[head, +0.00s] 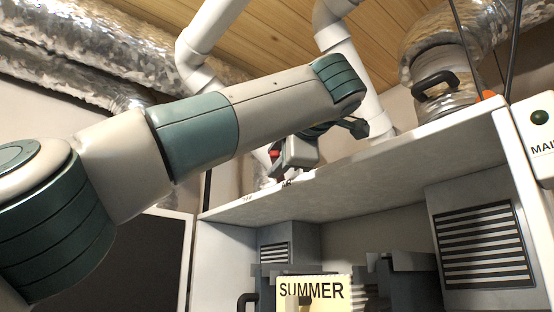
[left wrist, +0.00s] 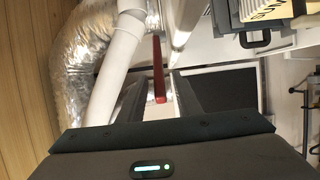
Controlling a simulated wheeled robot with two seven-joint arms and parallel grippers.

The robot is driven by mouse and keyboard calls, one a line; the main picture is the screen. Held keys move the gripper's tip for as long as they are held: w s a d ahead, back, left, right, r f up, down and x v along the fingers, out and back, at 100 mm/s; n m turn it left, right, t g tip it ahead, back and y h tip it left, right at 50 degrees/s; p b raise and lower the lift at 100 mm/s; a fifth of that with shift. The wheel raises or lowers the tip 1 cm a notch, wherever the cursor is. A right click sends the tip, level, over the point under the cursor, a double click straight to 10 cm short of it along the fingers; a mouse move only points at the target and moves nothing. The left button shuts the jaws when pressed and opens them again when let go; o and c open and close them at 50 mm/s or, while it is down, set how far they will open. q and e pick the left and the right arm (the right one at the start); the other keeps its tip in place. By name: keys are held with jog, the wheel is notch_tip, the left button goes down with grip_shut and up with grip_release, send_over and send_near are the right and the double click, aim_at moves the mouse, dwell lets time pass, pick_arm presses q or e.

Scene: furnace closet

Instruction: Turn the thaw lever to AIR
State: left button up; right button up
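My left arm reaches across the head view from the left, and its gripper (head: 318,130) is over the top of the white cabinet, partly hidden behind my own wrist. No AIR label can be read. My right gripper is in neither view.
The white cabinet (head: 390,165) has vents and a SUMMER card (head: 313,292) inside. White pipes (head: 350,70) and foil ducts (head: 90,50) run behind my arm. A black handle (head: 436,84) is at upper right, near a white labelled box (head: 541,135).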

pick_arm(q)
jog(key=b+v, duration=0.5)
jog(key=v, duration=1.2)
jog(key=shift+d, duration=0.2)
jog(key=shift+f, duration=0.1)
